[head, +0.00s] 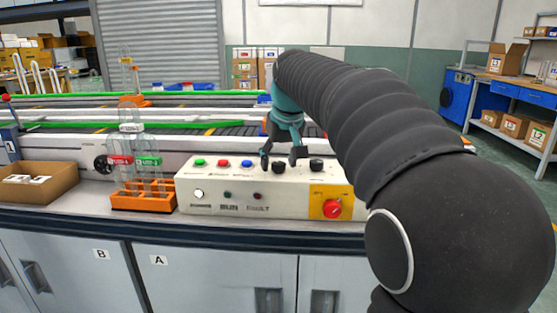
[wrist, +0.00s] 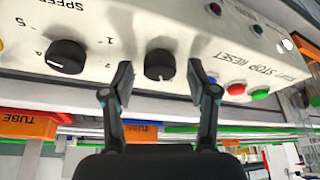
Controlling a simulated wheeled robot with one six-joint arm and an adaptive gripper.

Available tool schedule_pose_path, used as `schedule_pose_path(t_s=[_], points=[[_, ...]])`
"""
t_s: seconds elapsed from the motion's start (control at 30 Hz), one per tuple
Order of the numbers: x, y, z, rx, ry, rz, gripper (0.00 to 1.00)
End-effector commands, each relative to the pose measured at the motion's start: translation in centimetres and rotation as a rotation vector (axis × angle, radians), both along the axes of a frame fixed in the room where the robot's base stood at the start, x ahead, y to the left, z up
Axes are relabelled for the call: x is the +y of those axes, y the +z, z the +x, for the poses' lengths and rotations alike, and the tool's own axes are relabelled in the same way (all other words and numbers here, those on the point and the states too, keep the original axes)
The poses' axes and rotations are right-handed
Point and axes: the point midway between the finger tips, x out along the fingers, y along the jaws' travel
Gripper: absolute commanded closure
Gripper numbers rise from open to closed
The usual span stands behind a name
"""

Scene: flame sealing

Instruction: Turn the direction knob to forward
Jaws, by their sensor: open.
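The control box (head: 205,180) is a white sloped panel on the bench. Its left black knob (head: 278,168) sits between the fingers of my gripper (head: 282,158). In the wrist view this knob (wrist: 159,65) lies between the two spread fingertips (wrist: 162,82), with a visible gap on each side. A small pale mark shows on the knob's lower edge there. The direction label cannot be read. My gripper is open and holds nothing. The other black knob (wrist: 66,58), beside the SPEED lettering, also shows in the head view (head: 316,165).
Green, red and blue buttons (head: 223,163) lie left of the knobs. A red switch on a yellow plate (head: 332,208) is at the box's lower right. An orange rack (head: 143,200) with tubes stands left of the box, and a cardboard box (head: 40,182) farther left. Conveyors run behind.

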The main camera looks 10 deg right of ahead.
Motion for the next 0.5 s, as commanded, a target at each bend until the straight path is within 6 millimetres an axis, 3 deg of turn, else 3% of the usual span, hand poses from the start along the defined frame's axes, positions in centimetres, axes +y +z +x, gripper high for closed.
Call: schedule_pose_path(t_s=[0.17, 0.5], points=[[-0.1, 1.6, -0.6, -0.004, 0.0, 0.0, 0.41], [-0.3, 7.7, -3.0, -0.003, 0.0, -0.001, 0.41]])
